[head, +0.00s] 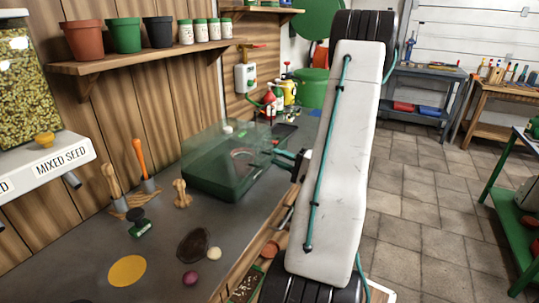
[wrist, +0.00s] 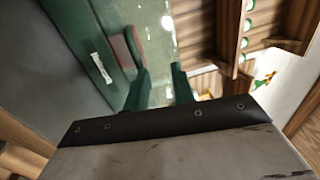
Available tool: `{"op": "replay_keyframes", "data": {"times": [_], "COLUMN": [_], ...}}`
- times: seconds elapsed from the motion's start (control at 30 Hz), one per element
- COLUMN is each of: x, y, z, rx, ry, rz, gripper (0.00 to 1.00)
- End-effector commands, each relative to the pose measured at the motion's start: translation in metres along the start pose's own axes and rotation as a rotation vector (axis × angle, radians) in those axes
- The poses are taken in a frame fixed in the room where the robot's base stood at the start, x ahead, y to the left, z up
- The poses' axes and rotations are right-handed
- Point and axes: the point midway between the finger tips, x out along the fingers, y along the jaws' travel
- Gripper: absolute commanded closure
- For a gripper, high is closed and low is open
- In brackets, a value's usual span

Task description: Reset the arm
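My gripper (wrist: 160,88) shows in the wrist view as two dark green fingers with a gap between them. It is open, and I see nothing held in the gap. In the head view my gripper (head: 285,158) is at the right side of a green box (head: 225,182) with a clear cover on the workbench. Whether it touches the box I cannot tell. My pale arm link fills the middle right of the head view and hides what is behind it. The wrist view is tilted and shows a green surface and a reddish-brown piece (wrist: 122,50) beyond the fingers.
The grey workbench (head: 90,262) holds a wooden peg-like piece (head: 182,194), a yellow disc (head: 127,270) and a dark oval (head: 193,246). A shelf (head: 140,58) with pots hangs above. A green table (head: 507,203) stands at the right. The tiled floor (head: 430,215) between is clear.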

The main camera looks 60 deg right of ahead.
Motion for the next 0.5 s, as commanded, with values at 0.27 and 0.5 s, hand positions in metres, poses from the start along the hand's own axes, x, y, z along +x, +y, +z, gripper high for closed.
{"op": "replay_keyframes", "data": {"times": [0.27, 0.5], "x": [-0.022, -0.022], "y": [0.001, 0.001], "z": [0.0, 0.0], "rx": [0.001, 0.001], "ry": [-0.001, -0.001], "rz": [0.001, 0.001], "gripper": [0.75, 0.75]}}
